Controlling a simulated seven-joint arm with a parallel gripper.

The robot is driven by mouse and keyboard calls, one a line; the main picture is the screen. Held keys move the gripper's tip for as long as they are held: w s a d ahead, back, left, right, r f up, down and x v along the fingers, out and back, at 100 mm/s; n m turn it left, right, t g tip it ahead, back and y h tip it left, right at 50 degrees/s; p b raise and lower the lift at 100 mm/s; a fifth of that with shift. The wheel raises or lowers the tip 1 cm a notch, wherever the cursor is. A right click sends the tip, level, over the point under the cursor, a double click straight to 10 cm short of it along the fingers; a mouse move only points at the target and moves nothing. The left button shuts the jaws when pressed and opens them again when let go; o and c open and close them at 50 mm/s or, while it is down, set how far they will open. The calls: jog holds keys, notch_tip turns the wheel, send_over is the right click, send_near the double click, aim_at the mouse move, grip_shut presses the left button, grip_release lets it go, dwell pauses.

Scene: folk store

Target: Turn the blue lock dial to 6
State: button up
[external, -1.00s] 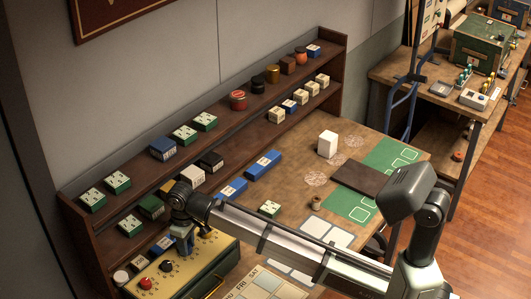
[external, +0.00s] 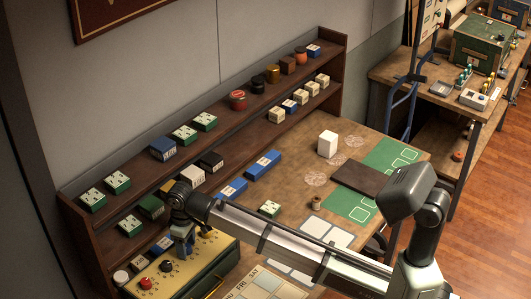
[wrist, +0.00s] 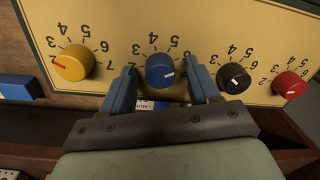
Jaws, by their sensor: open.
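The blue lock dial (wrist: 160,70) sits on a cream panel in the wrist view, with numbers around its upper side. My gripper (wrist: 162,76) is open, with one blue finger on each side of the blue dial. I cannot tell whether the fingers touch it. In the external view my gripper (external: 183,245) is down at the panel box (external: 215,255) and hides the blue dial.
A yellow dial (wrist: 75,63) is left of the blue one; a black dial (wrist: 234,78) and a red dial (wrist: 290,85) are to its right. A shelf with small boxes (external: 163,148) stands behind the panel box. A brass handle is on the box's front.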

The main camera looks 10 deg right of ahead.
aim_at(187, 244)
notch_tip(187, 244, up, 14)
jog(key=shift+w+d, duration=0.15)
jog(key=shift+w, duration=0.15)
dwell(0.5)
jog(key=shift+f, duration=0.15)
